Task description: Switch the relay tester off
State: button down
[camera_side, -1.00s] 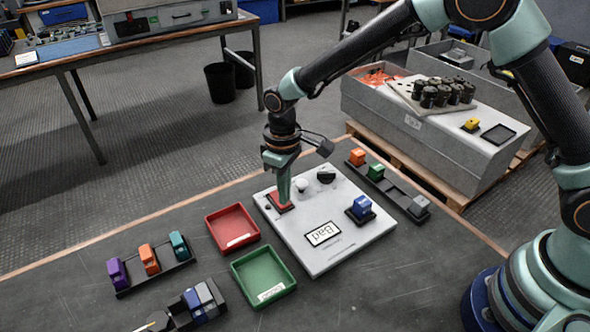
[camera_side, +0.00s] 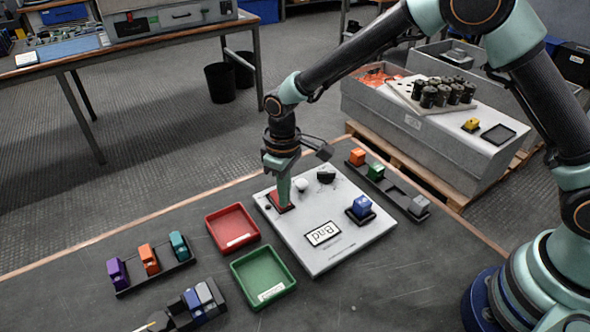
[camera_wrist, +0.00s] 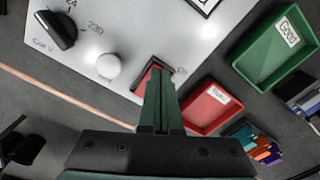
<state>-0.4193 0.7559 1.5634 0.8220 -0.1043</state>
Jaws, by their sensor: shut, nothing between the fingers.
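The relay tester (camera_side: 338,257) is a light grey panel on the dark bench, with a display window reading "Bad" (camera_side: 323,233) and a blue relay (camera_side: 361,206) seated in a black socket. A red switch (camera_side: 274,198) sits at its far left corner; it also shows in the wrist view (camera_wrist: 146,80). My gripper (camera_side: 283,203) is shut and empty, pointing down with its tips at the red switch. In the wrist view my fingers (camera_wrist: 158,78) cover part of the switch, so its tilt and exact contact are hidden. A white knob (camera_wrist: 109,66) and a black dial (camera_wrist: 55,30) are beside it.
A red tray (camera_side: 215,236) and a green tray (camera_side: 241,284) lie left of the tester. Racks with coloured relays stand at left (camera_side: 155,279) and behind right (camera_side: 398,196). The front right bench area is clear.

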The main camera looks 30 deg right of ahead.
notch_tip(320, 180, up, 7)
jog(key=shift+f, duration=0.15)
dwell(0.6)
jog(key=s+d+r+m+t, duration=0.3)
jog(key=s+d+r, duration=0.2)
jog(key=d+r, duration=0.65)
jog(key=s+d+r+m+t, duration=0.2)
jog(key=s+d+r+m, duration=0.1)
jog(key=s+d, duration=0.4)
jog(key=s, duration=0.2)
jog(key=shift+s+d+r+t, duration=0.2)
jog(key=shift+s+d+t, duration=0.1)
jog(key=shift+d, duration=0.05)
